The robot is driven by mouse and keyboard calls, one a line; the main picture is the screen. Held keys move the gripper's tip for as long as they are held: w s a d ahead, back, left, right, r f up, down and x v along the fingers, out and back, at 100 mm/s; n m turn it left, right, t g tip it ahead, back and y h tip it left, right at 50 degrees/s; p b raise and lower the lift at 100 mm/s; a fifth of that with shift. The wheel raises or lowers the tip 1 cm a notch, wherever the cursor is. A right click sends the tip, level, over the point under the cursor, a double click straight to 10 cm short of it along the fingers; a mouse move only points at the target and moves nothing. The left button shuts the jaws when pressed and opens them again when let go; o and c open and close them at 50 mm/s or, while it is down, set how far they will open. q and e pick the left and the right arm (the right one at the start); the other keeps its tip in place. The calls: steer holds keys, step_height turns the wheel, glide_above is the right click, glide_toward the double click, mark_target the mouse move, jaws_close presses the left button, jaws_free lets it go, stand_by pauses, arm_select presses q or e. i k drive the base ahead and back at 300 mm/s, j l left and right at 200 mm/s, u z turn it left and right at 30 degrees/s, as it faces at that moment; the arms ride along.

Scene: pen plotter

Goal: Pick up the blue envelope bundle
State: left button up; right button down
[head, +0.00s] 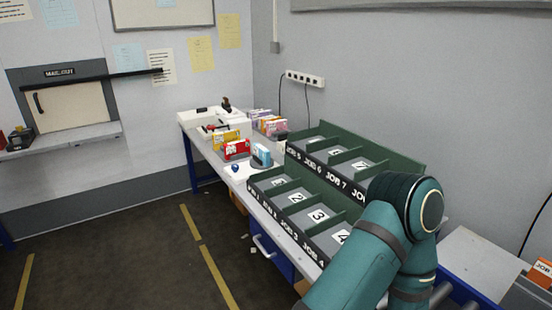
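A small light-blue and white upright bundle (262,152) stands on the work table, just left of the green sorting rack; it looks like the blue envelope bundle, but it is too small to be sure. A grey-blue piece shows at its base. My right arm comes in at the lower right and covers part of the rack. Its gripper does not show. My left gripper is also out of view.
The green sorting rack (332,168) has numbered slots and job labels. Red (236,149) and yellow (226,138) boxes stand near the bundle. A white plotter-like machine (205,117) is at the table's far end. The floor to the left is clear.

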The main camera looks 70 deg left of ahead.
mark_target(263, 154)
steer(key=u, duration=2.3)
steer(key=i+j+z, duration=0.1)
steer(key=z, duration=0.7)
steer(key=i+j+z, duration=0.1)
steer(key=j+z, duration=0.15)
steer(key=i+j+z, duration=0.2)
steer(key=j, duration=0.15)
steer(key=j+z, duration=0.65)
steer(key=j, duration=1.65)
steer(key=i, duration=0.05)
